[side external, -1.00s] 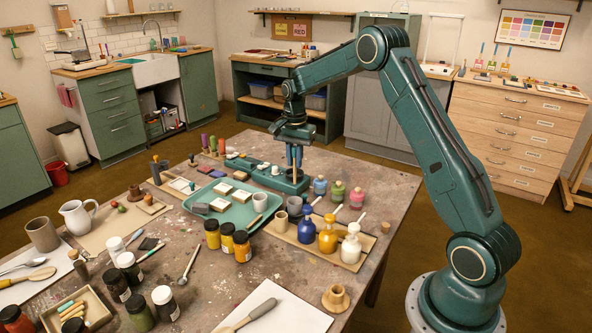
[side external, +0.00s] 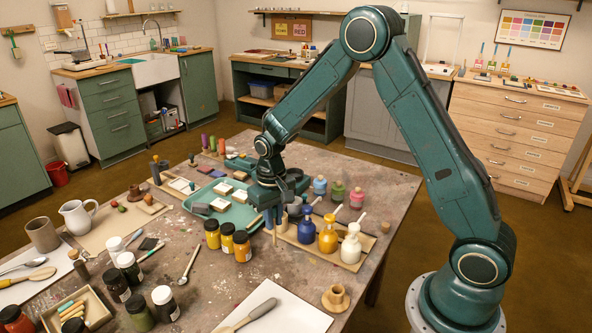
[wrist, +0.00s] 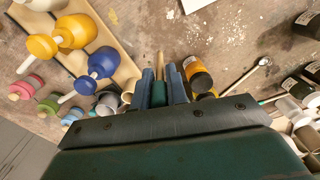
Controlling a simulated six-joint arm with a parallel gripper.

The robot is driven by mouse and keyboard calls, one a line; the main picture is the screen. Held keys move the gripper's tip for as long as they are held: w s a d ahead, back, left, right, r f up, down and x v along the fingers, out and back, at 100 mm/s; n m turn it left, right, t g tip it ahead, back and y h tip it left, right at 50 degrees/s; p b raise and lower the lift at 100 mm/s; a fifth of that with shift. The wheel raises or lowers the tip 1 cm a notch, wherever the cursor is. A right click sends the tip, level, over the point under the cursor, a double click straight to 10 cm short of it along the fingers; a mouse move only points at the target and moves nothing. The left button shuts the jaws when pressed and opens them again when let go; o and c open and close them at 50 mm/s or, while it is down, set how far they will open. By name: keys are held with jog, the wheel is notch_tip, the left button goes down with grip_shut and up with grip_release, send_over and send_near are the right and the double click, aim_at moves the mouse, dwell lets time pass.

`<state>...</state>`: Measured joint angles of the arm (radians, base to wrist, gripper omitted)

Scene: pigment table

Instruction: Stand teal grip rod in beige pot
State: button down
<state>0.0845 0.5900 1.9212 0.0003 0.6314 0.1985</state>
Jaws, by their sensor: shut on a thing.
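My gripper (side external: 270,215) is shut on the teal grip rod. In the wrist view my gripper (wrist: 160,82) has its blue-grey fingers on either side of the teal grip (wrist: 159,95), and a pale wooden end (wrist: 160,60) sticks out beyond them. In the side view the rod's pale end (side external: 274,238) hangs below the fingers, roughly upright. A small beige pot (side external: 283,225) stands just right of the fingers, partly hidden by them. It also shows in the wrist view (wrist: 128,91), left of the fingers. The rod is beside the pot, not in it.
Blue (side external: 306,229), yellow (side external: 327,238) and white bottles (side external: 350,246) stand on a wooden board to the right. Dark-lidded jars (side external: 242,245) stand close on the left. A teal tray (side external: 200,196) lies behind them.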

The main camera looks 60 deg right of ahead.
jog(key=s+a+n, duration=0.1)
jog(key=a, duration=0.1)
jog(key=s+a+f+n, duration=0.1)
jog(key=s+n, duration=0.1)
jog(key=shift+a, duration=0.35)
jog(key=w+d+r+n, duration=0.1)
jog(key=w+d+r, duration=0.3)
jog(key=d+r, duration=0.35)
jog(key=w+d+r+n, duration=0.1)
jog(key=w+d+r, duration=0.4)
jog(key=d+r, duration=0.3)
notch_tip(320, 180, down, 15)
jog(key=a, duration=0.1)
jog(key=shift+s, duration=0.25)
jog(key=shift+f, duration=2.05)
jog(key=shift+f, duration=0.15)
